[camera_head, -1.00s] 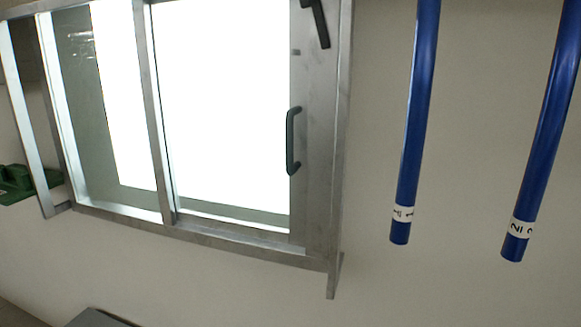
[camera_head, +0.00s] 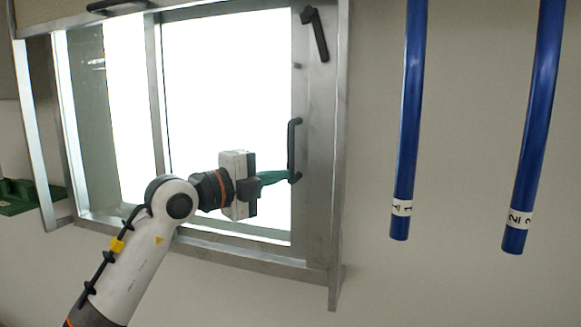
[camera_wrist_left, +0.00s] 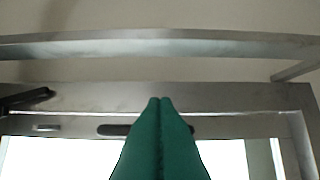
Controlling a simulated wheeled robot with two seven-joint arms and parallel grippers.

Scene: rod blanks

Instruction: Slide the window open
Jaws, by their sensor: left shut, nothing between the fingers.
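The window (camera_head: 225,90) has a metal frame and bright panes. A dark upright pull handle (camera_head: 294,145) is on the right stile of its sash, and it shows partly behind the fingers in the left wrist view (camera_wrist_left: 115,130). A dark lever (camera_head: 316,35) sits above it near the top right, and shows at the left of the wrist view (camera_wrist_left: 25,99). My left gripper (camera_head: 288,176) has its green fingers shut and empty, with the tips at the handle's lower end; the wrist view shows them together (camera_wrist_left: 160,101). I cannot tell whether they touch it. My right gripper is not in view.
Two blue rods with white number labels, 1 (camera_head: 411,110) and 2 (camera_head: 536,120), hang right of the window. A green object (camera_head: 18,198) is at the far left. The wall between window and rods is clear.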

